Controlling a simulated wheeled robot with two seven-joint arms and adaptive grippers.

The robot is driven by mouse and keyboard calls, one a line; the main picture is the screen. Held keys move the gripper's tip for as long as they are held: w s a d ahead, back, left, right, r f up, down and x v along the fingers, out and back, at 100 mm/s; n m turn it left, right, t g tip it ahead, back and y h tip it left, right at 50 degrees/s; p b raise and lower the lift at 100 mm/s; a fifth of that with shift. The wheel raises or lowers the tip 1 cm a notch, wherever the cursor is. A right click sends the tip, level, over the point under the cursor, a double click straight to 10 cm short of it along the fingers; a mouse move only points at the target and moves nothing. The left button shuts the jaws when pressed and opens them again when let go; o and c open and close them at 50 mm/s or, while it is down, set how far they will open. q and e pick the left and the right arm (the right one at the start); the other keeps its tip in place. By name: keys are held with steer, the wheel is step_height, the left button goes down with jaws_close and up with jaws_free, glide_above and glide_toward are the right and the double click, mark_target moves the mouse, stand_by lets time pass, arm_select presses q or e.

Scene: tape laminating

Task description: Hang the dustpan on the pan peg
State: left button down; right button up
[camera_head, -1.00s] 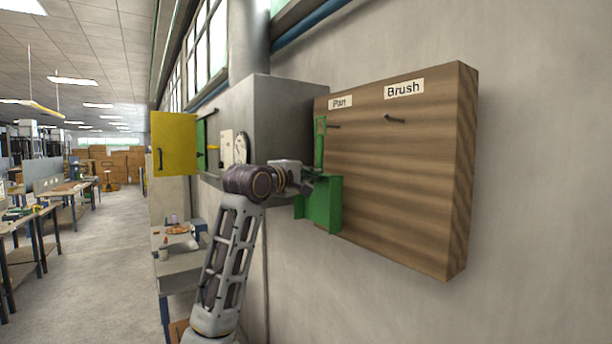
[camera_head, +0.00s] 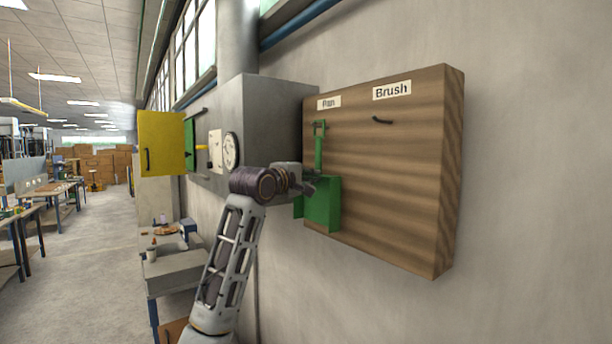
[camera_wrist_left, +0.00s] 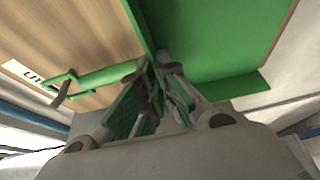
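The green dustpan (camera_head: 322,203) is upright in front of the wooden board, handle up. The handle loop (camera_head: 319,128) is at the pan peg below the "Pan" label (camera_head: 329,102). In the left wrist view the dark peg (camera_wrist_left: 62,96) crosses the handle loop and appears to pass through it. My left gripper (camera_head: 310,186) is at the dustpan where handle and pan meet. In the left wrist view its fingers (camera_wrist_left: 158,72) close on the dustpan's (camera_wrist_left: 215,45) green edge; the exact contact is partly hidden. My right gripper is in no view.
The wooden board (camera_head: 400,190) is on the wall, with an empty brush peg (camera_head: 382,120) under the "Brush" label. A grey cabinet (camera_head: 275,125) with an open yellow door (camera_head: 162,142) stands left of it. A grey workbench (camera_head: 175,270) is below.

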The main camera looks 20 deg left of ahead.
arm_select(q)
steer(key=shift+w+d+f, duration=0.25)
steer(key=shift+w, duration=0.05)
steer(key=shift+f+p, duration=0.1)
steer(key=shift+p, duration=0.2)
stand_by(0.3)
